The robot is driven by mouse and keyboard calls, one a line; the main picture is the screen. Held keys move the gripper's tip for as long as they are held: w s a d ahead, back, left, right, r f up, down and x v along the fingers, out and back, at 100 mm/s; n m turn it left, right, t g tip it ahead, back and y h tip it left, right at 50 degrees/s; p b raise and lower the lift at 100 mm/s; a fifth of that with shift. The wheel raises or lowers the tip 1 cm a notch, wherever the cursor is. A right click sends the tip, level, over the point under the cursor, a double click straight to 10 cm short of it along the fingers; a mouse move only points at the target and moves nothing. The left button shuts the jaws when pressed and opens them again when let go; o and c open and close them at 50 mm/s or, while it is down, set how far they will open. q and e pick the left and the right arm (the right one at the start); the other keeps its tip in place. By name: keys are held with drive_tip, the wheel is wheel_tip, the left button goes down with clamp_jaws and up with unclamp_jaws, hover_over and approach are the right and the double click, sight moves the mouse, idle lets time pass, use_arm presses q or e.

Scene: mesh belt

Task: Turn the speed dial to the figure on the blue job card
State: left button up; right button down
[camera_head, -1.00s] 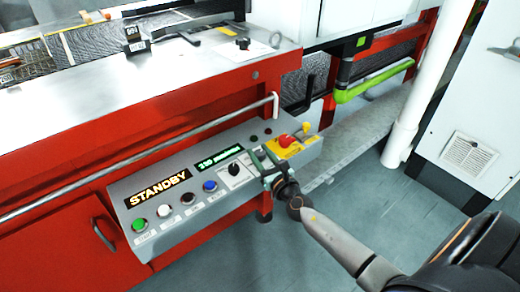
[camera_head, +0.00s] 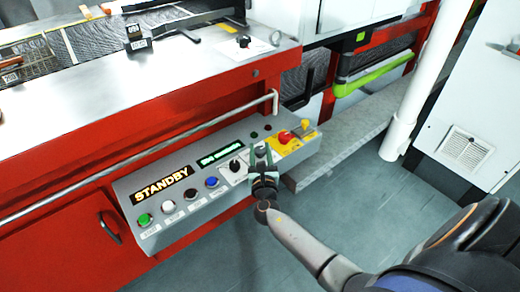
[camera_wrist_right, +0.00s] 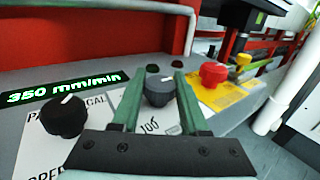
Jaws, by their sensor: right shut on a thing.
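The control panel (camera_head: 185,235) has a green-lit speed display (camera_head: 219,156); in the right wrist view the display (camera_wrist_right: 62,88) reads 350 mm/min. My right gripper (camera_head: 261,160) is shut on a grey dial with a white pointer mark. In the right wrist view the dial (camera_wrist_right: 159,88) sits between my two green fingers, and a printed 100 shows on the plate below it. Part of its scale is hidden by the gripper. I cannot make out a blue job card. My left gripper is not in view.
A black knob (camera_head: 234,165) stands just left of the gripped dial. A red mushroom button (camera_head: 286,137) on a yellow plate is close to its right. An amber STANDBY sign (camera_head: 161,184) and several push buttons line the panel's left. A steel rail (camera_head: 150,153) runs behind.

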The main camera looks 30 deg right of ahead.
idle(0.4)
drive_tip(key=shift+c, duration=2.1)
unclamp_jaws()
drive_tip(key=p+v, duration=0.1)
drive_tip(key=v, duration=1.1)
drive_tip(key=shift+s+a, duration=0.2)
